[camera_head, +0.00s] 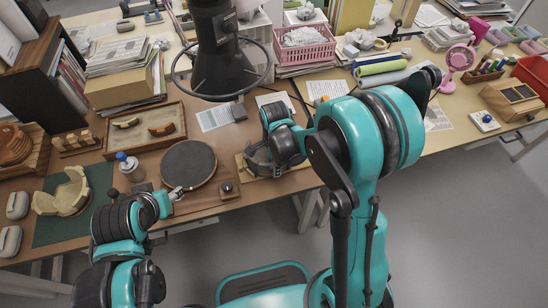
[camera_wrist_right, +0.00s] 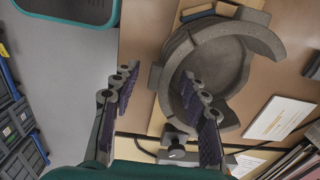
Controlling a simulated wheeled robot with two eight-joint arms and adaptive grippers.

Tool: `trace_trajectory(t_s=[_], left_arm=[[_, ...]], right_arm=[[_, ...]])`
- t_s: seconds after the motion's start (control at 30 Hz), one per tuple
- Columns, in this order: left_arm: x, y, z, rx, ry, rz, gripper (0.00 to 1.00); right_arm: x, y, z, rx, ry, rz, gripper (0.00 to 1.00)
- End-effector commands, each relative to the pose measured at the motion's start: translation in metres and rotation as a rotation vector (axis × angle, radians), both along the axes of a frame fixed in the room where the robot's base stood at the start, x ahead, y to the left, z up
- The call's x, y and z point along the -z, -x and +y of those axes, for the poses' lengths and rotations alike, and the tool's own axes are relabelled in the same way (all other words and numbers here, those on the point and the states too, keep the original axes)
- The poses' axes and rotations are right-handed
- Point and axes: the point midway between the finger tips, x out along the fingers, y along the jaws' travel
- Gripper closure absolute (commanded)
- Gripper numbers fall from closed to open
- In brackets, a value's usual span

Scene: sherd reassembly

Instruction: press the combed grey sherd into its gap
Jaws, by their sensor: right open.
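A grey vessel (camera_wrist_right: 236,62) with a broken wall stands on a wooden board. In the head view it (camera_head: 258,162) is partly behind my right wrist. In the right wrist view its thick curved rim runs round the top and right, with an opening at the lower side. I cannot tell the combed sherd apart from the vessel's wall. My right gripper (camera_wrist_right: 158,78) is open and empty; its right finger overlaps the vessel in the picture, its left finger lies over the table edge. My left gripper (camera_head: 176,193) is low beside the dark turntable; its jaws are too small to read.
The dark turntable (camera_head: 188,164) and a tray (camera_head: 113,149) with tan sherds lie left of the vessel. A tan bowl (camera_head: 70,192) stands on a green mat. A printed sheet (camera_wrist_right: 279,118) lies right of the vessel.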

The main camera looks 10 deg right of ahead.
Motion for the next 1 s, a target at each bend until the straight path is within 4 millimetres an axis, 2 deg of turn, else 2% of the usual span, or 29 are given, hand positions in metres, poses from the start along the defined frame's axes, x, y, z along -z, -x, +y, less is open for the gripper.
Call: trace_trajectory(t_s=[0.5, 0.7, 1.0], left_arm=[[0.000, 0.000, 0.000, 0.000, 0.000, 0.000, 0.51], [0.000, 0.000, 0.000, 0.000, 0.000, 0.000, 0.51], [0.000, 0.000, 0.000, 0.000, 0.000, 0.000, 0.51]], right_arm=[[-0.098, 0.003, 0.000, 0.000, 0.000, 0.000, 0.55], [-0.114, 0.003, 0.000, 0.000, 0.000, 0.000, 0.55], [-0.115, 0.003, 0.000, 0.000, 0.000, 0.000, 0.55]])
